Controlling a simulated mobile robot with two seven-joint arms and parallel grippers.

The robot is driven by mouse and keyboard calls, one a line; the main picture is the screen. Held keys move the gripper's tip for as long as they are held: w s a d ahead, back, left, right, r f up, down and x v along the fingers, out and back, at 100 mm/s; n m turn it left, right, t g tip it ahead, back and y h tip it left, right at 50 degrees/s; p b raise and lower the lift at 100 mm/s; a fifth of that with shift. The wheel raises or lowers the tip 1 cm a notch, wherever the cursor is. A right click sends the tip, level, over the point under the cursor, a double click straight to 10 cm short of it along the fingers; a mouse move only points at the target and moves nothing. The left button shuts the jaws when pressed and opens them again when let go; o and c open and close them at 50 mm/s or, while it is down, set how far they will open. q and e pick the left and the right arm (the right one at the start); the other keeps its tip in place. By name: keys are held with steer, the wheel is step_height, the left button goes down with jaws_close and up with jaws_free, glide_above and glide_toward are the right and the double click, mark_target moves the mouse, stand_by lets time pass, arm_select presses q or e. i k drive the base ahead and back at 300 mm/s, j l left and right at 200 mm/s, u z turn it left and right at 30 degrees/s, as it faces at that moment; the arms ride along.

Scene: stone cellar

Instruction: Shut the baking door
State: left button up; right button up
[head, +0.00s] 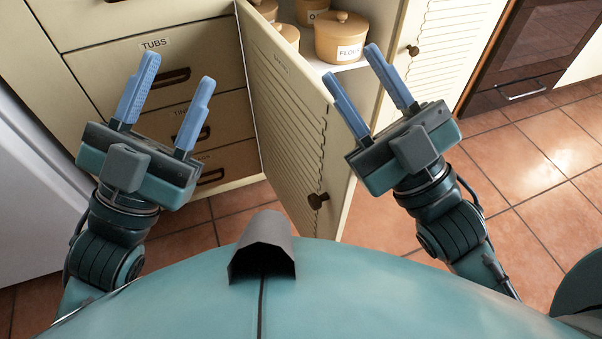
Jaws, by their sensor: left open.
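The cream slatted cupboard door (285,115) stands swung open towards me, with a small label near its top that is too small to read. Its dark knob (318,200) is low near the free edge. Behind it, the open cupboard (358,67) shows a shelf with tan lidded jars, one marked FLOUR (345,38). My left gripper (178,68) is open and empty, to the left of the door in front of the drawers. My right gripper (350,61) is open, its fingers apart near the door's free edge; the left finger overlaps that edge in the picture. Contact cannot be told.
A drawer front marked TUBS (215,48) and more drawers are left of the door. Another slatted door (440,45) is shut at the right, and an oven (525,45) stands beyond. A white appliance (45,190) is at the far left. Tiled floor (540,150) lies open at right.

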mark_target(304, 140)
steer(key=l+u, duration=0.3)
steer(key=l, duration=0.4)
steer(key=k+l+u, duration=0.25)
steer(key=l, duration=0.4)
steer(key=i, duration=0.1)
